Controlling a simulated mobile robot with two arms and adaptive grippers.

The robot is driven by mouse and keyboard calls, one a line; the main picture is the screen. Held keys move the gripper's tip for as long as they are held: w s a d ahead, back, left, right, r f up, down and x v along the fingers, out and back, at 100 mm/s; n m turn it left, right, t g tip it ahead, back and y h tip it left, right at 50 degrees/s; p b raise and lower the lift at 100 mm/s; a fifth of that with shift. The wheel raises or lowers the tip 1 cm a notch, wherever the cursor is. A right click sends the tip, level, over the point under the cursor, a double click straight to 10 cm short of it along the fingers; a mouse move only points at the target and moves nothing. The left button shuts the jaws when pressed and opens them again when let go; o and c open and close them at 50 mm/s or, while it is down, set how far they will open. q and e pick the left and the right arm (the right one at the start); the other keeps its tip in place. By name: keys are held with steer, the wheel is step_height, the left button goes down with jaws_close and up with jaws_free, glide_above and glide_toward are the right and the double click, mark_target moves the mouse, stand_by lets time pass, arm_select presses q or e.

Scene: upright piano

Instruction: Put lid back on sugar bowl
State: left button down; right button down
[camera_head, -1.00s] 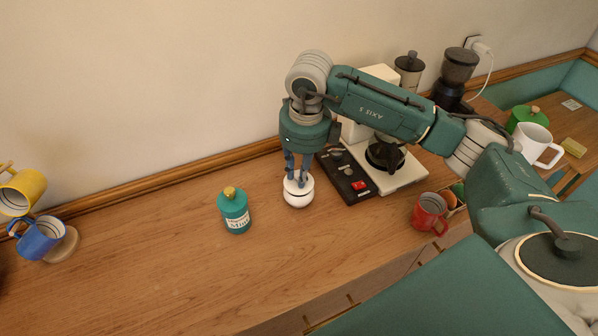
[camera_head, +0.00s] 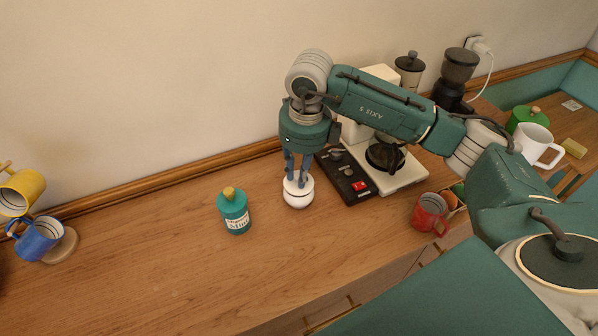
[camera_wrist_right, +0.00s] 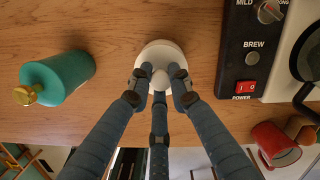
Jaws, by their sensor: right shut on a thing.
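The white sugar bowl (camera_head: 298,202) stands upright on the wooden counter, left of the black control panel. Its white lid (camera_head: 306,184) sits at the top of the bowl under my right gripper (camera_head: 298,180). The gripper points straight down, its fingers shut around the lid's knob. The right wrist view shows the lid (camera_wrist_right: 147,54) from above, with the round white knob (camera_wrist_right: 160,80) between the fingertips. The lid looks level and in line with the bowl; whether it is fully seated, I cannot tell. My left gripper is out of view.
A teal bottle (camera_head: 234,212) with a yellow cap stands left of the bowl. The coffee maker's black panel (camera_head: 346,180) is close on the right, with a red mug (camera_head: 428,212) beyond it.

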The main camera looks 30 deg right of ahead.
steer(key=shift+f+b, duration=0.2)
steer(key=shift+b, duration=0.35)
stand_by(0.9)
steer(key=c, duration=1)
jaws_free()
steer(key=shift+c, duration=0.2)
steer(key=shift+r, duration=0.1)
steer(key=shift+r+p, duration=2)
steer(key=shift+r, duration=1.45)
jaws_close()
